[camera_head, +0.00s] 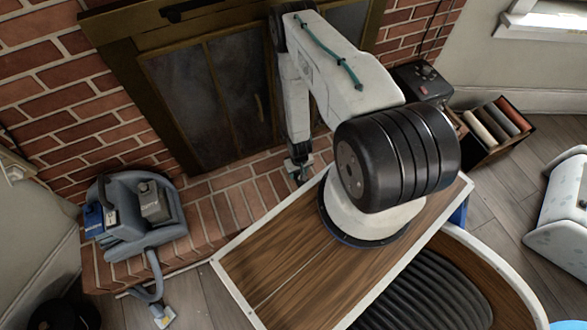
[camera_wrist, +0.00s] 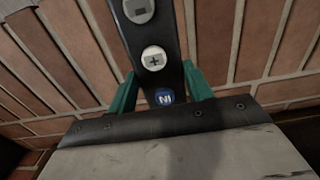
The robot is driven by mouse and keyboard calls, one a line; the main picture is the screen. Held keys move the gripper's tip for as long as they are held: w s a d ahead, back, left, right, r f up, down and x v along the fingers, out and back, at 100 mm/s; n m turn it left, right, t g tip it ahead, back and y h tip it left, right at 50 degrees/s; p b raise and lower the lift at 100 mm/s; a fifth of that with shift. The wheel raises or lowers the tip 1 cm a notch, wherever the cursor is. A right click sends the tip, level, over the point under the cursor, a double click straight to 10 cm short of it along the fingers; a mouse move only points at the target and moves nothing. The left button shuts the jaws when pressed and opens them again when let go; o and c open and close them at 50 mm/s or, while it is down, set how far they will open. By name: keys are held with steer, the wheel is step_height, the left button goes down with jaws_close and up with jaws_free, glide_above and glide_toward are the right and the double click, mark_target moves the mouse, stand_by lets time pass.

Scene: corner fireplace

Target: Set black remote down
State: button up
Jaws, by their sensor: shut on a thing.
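The black remote (camera_wrist: 155,45) is in the wrist view, a long dark bar with grey and white buttons and a round blue one near my gripper. My gripper (camera_wrist: 160,85) has its green fingers on both sides of the remote and is shut on it. Behind the remote is the brick hearth; whether the two touch I cannot tell. In the head view my gripper (camera_head: 299,163) points down just over the brick hearth (camera_head: 235,210), in front of the fireplace doors. The remote shows there only as a small dark shape under the fingers.
The fireplace (camera_head: 210,95) stands behind my arm. A blue-grey cleaning machine (camera_head: 130,225) with a hose sits on the hearth at left. A dark box (camera_head: 422,82) and a crate of rolled items (camera_head: 490,130) are at right. Bare brick lies between the machine and my gripper.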

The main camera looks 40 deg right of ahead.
steer(key=w, duration=0.1)
steer(key=w+d, duration=0.1)
steer(key=w, duration=0.2)
steer(key=shift+w+d+f, duration=0.15)
steer(key=shift+d+f, duration=0.05)
steer(key=shift+f, duration=1.8)
steer(key=o, duration=1.1)
steer(key=shift+f, duration=0.15)
steer(key=shift+c, duration=0.2)
step_height(320, 180, up, 12)
steer(key=shift+r, duration=0.15)
